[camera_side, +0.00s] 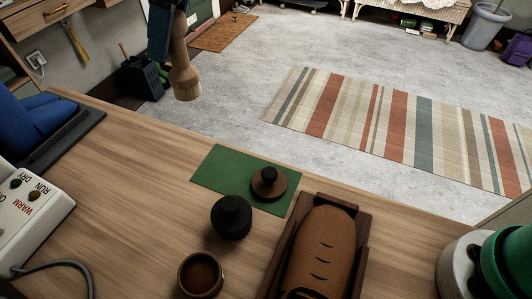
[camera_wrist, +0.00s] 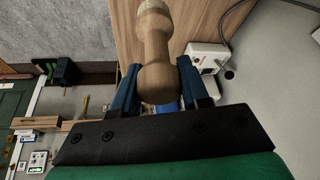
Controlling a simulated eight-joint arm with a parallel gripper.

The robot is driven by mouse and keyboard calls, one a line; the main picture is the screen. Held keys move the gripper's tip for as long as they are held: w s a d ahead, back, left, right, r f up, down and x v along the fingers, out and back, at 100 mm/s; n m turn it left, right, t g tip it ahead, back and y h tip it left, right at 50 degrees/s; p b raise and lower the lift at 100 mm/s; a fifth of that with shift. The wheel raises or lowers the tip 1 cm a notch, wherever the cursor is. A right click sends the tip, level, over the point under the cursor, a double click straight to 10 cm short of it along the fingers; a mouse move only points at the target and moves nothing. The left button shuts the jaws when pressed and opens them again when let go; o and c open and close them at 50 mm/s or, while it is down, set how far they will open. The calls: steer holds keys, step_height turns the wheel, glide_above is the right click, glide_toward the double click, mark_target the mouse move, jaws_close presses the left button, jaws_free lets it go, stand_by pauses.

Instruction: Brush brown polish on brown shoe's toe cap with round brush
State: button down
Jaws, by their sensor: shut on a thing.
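My gripper (camera_side: 166,30) is at the upper left in the side view, beyond the bench's far edge and above the floor. In the wrist view, its blue fingers (camera_wrist: 157,88) are shut around a light wooden round brush (camera_wrist: 154,45). The brush (camera_side: 183,70) hangs nearly upright with its pale end down, well apart from the shoe. The brown shoe (camera_side: 322,243) lies in a dark wooden cradle at the bottom centre, its rounded end pointing away. Left of it, a small round pot (camera_side: 201,274) holds brown polish.
A brown disc with a black knob (camera_side: 269,183) sits on the mat. The bench's left middle is bare.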

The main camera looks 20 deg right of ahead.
steer(key=s+a+f+g, duration=0.1)
steer(key=s+a+f, duration=0.1)
steer(key=s+f, duration=0.5)
steer(key=s+a+f+g, duration=0.2)
steer(key=s+a+f, duration=0.1)
steer(key=s+f, duration=0.4)
steer(key=shift+f+m+y, duration=0.3)
steer(key=shift+f+y, duration=0.1)
steer(key=shift+f, duration=0.3)
steer(key=shift+a+f, duration=0.1)
steer(key=shift+f, duration=0.5)
stand_by(0.5)
stand_by(0.5)
step_height(320, 180, up, 7)
stand_by(0.6)
